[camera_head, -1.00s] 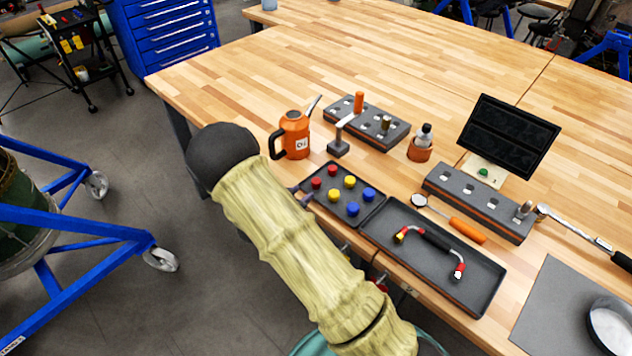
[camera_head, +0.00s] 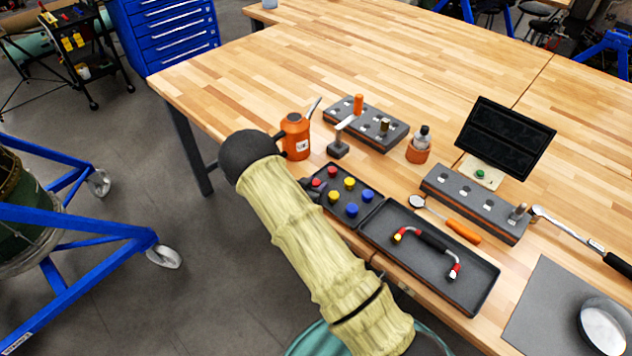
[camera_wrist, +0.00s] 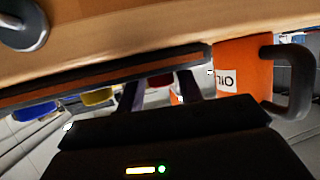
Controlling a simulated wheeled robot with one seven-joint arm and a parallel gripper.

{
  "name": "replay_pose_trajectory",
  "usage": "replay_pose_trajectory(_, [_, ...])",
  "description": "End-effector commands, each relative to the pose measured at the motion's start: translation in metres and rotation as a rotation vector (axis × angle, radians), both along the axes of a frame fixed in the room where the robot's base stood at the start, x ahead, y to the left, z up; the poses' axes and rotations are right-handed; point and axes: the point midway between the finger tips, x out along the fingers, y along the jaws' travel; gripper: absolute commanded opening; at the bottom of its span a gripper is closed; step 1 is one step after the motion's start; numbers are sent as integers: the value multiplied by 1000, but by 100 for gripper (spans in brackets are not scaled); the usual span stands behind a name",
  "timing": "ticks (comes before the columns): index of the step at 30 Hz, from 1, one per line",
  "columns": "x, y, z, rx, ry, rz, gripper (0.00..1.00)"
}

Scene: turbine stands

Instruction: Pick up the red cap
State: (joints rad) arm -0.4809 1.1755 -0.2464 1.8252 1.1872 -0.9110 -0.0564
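Two red caps, one at the back (camera_head: 332,171) and one nearer the left edge (camera_head: 317,183), stand in the left end of a dark tray (camera_head: 341,219) on the bench. My gripper (camera_head: 310,186) is at that tray's left edge, partly hidden behind my arm. In the wrist view, which is upside down, my gripper's two dark fingers (camera_wrist: 158,92) are apart. A red cap (camera_wrist: 158,80) shows between them, apparently not clamped. I cannot tell whether the fingers touch it.
Yellow caps (camera_head: 349,183) and blue caps (camera_head: 366,195) share the tray. An orange oil can (camera_head: 296,140) stands just behind it. A second tray (camera_head: 470,295) with a curved hose adjoins on the right. A block with an upright tool (camera_head: 338,150) stands behind.

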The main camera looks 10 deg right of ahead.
Motion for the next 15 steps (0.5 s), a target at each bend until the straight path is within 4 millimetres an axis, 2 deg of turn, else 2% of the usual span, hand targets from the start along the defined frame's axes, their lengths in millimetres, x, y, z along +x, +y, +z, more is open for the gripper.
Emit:
replay_pose_trajectory(3, [6, -6, -4, 1, 2, -1, 36])
replay_pose_trajectory(15, [6, -6, -4, 1, 1, 0, 36])
